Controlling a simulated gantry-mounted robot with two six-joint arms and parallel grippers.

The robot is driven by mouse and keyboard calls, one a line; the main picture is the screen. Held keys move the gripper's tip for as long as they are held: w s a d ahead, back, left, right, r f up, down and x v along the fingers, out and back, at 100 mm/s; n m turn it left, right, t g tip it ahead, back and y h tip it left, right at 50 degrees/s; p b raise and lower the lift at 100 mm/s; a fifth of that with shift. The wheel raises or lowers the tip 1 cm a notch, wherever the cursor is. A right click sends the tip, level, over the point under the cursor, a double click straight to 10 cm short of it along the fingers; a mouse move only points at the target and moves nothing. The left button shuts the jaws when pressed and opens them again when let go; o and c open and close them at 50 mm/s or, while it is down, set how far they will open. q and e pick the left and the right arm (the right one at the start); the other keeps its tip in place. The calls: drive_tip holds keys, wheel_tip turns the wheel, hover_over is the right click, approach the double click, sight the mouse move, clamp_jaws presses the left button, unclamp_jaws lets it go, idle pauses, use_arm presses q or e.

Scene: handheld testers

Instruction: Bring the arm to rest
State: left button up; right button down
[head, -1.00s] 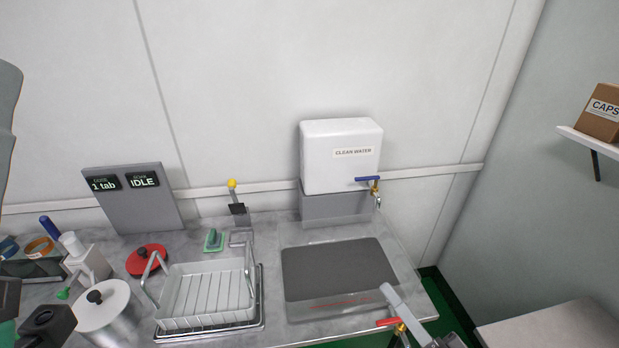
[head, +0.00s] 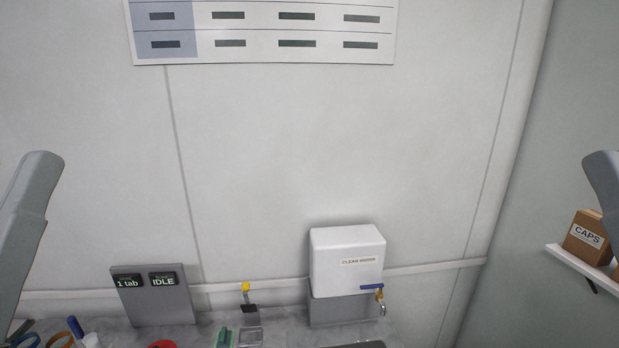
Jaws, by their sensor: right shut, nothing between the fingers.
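In the head view my left arm (head: 28,225) shows as a grey link at the left edge. A small part of my right arm (head: 603,188) shows at the right edge. Both arms stand well apart from the bench things, as seen in the picture.
The white clean water tank (head: 345,248) with a blue-handled tap (head: 374,288) stands against the wall. A grey display board (head: 152,307) reads "1 tab" and "IDLE". A CAPS box (head: 587,238) sits on a shelf (head: 573,263) at right. The wall between is clear.

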wheel_tip(320, 180, up, 23)
drive_tip(key=p, duration=1.9)
